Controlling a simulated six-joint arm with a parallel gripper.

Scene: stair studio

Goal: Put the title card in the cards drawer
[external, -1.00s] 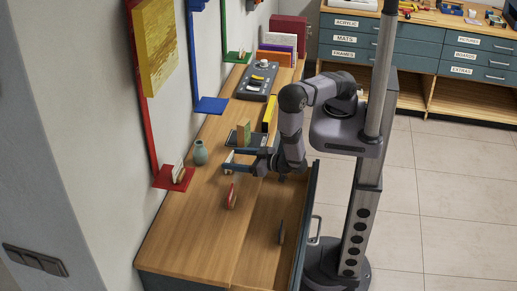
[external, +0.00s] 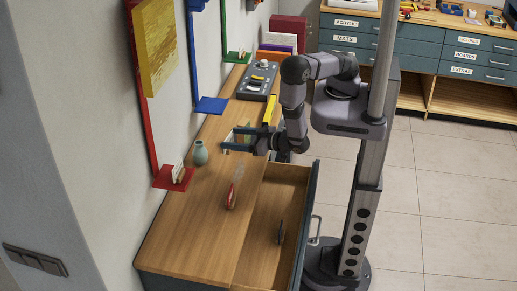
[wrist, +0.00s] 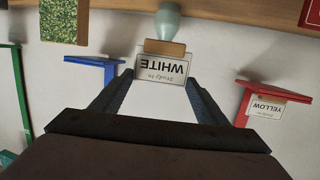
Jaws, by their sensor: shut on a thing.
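A red wall shelf (external: 163,182) holds another card, lettered "YELLOW" in the wrist view (wrist: 268,107). A grey control panel (external: 256,82) lies farther back. The desk front (external: 185,240) is clear.

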